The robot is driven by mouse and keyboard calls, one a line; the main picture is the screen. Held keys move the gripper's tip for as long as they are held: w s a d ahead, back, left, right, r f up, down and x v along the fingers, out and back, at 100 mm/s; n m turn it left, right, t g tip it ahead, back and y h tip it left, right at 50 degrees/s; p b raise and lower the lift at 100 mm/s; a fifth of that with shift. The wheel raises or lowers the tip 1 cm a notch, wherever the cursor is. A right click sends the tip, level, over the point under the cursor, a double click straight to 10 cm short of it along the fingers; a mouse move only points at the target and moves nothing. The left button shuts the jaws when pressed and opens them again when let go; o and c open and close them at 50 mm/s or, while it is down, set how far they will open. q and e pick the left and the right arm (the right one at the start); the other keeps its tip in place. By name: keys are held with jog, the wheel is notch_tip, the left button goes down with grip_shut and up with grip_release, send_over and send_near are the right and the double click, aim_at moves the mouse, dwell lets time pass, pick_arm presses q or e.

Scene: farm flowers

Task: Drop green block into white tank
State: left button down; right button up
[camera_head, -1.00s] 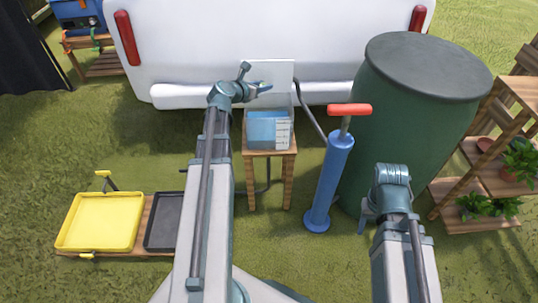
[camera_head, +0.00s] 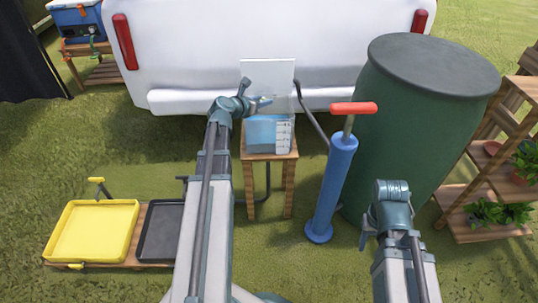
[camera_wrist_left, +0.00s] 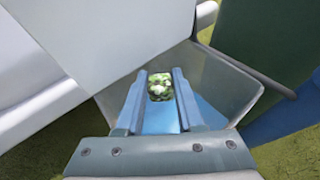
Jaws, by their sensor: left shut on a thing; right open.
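The white tank (camera_head: 283,138) is a see-through box holding blue liquid on a small wooden stand (camera_head: 285,183). Its raised white lid (camera_head: 267,75) stands up behind it. My left gripper (camera_head: 263,103) is over the top of the tank, pointing to the right. In the left wrist view a mottled green block (camera_wrist_left: 160,87) sits between the fingertips, with the tank's grey wall (camera_wrist_left: 248,93) and blue liquid around and beyond them. The block is too small to make out in the head view. My right gripper (camera_head: 365,238) hangs low at the right, away from the tank; its fingers show only partly.
A blue hand pump (camera_head: 333,185) with a red handle stands just right of the stand. A dark green barrel (camera_head: 415,130) is behind it. A white vehicle (camera_head: 200,50) is behind the tank. Yellow (camera_head: 93,232) and black (camera_head: 158,235) trays lie at the left.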

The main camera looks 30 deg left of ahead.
pick_arm(q)
jog(key=shift+c, duration=2.3)
grip_release()
jog(key=p+v, duration=0.5)
jog(key=v, duration=0.8)
jog(key=shift+s, duration=0.4)
jog(key=shift+r, duration=0.15)
